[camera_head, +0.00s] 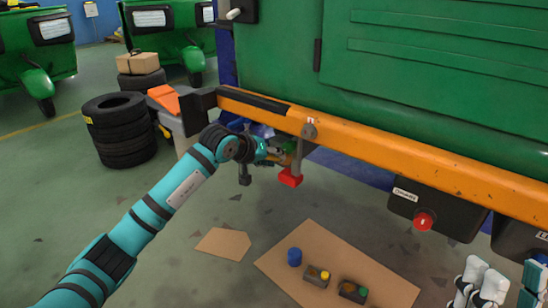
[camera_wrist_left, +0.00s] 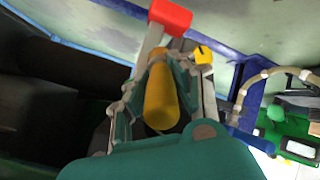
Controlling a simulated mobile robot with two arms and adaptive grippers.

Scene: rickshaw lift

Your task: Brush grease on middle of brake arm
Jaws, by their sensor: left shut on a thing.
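The brake arm (camera_head: 298,158) is a grey lever hanging below the orange frame rail of the green rickshaw, with a red pedal (camera_head: 290,178) at its lower end. The red pedal also shows at the top of the left wrist view (camera_wrist_left: 170,16). My left gripper (camera_head: 276,153) is under the rail, close beside the brake arm. In the left wrist view it is shut on a yellow cylindrical brush handle (camera_wrist_left: 160,98). The bristles are hidden, and I cannot tell whether they touch the arm. My right gripper (camera_head: 482,284) shows partly at the lower right; its opening is unclear.
A cardboard sheet (camera_head: 325,240) on the floor bears a blue cap (camera_head: 294,257) and two small dark blocks (camera_head: 316,280). The orange rail (camera_head: 400,155) overhangs my left gripper. A black box with a red lamp (camera_head: 423,221) hangs at right. Stacked tyres (camera_head: 119,130) stand at left.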

